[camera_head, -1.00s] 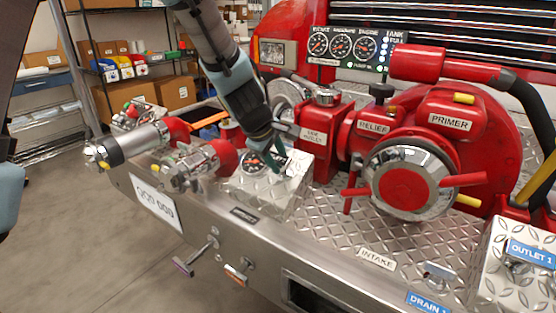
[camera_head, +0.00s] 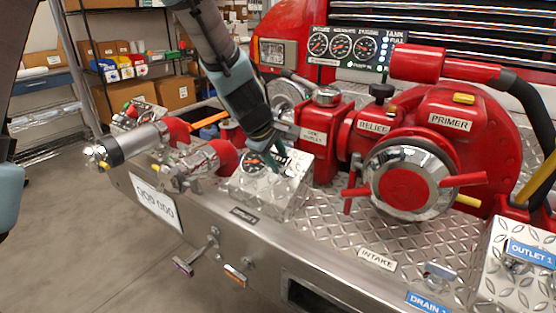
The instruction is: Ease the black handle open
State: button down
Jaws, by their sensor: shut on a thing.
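My arm reaches down from the top to a small diamond-plate box (camera_head: 268,190) with a round gauge (camera_head: 255,162). My gripper (camera_head: 276,153) is at the upper part of this box, dark and small in the view, with a greenish part at its end. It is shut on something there. The black handle cannot be made out clearly, as the gripper and wrist cover that spot; I take it to be what the jaws hold. A separate black knob (camera_head: 382,91) stands on the red relief housing, apart from my gripper.
A red valve block (camera_head: 322,145) stands close right of my gripper. The big red pump with its chrome intake cap (camera_head: 408,180) is further right. Chrome outlets with red elbows (camera_head: 217,157) crowd the left. Open floor (camera_head: 100,240) lies in front of the bumper.

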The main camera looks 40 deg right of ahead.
aim_at(277, 158)
jog(key=p+v, duration=0.2)
jog(key=v, duration=0.3)
jog(key=shift+p, duration=0.35)
jog(key=shift+d+f, duration=0.1)
jog(key=shift+c, duration=2.4)
grip_release()
jog(key=p+v, duration=0.2)
jog(key=v, duration=0.9)
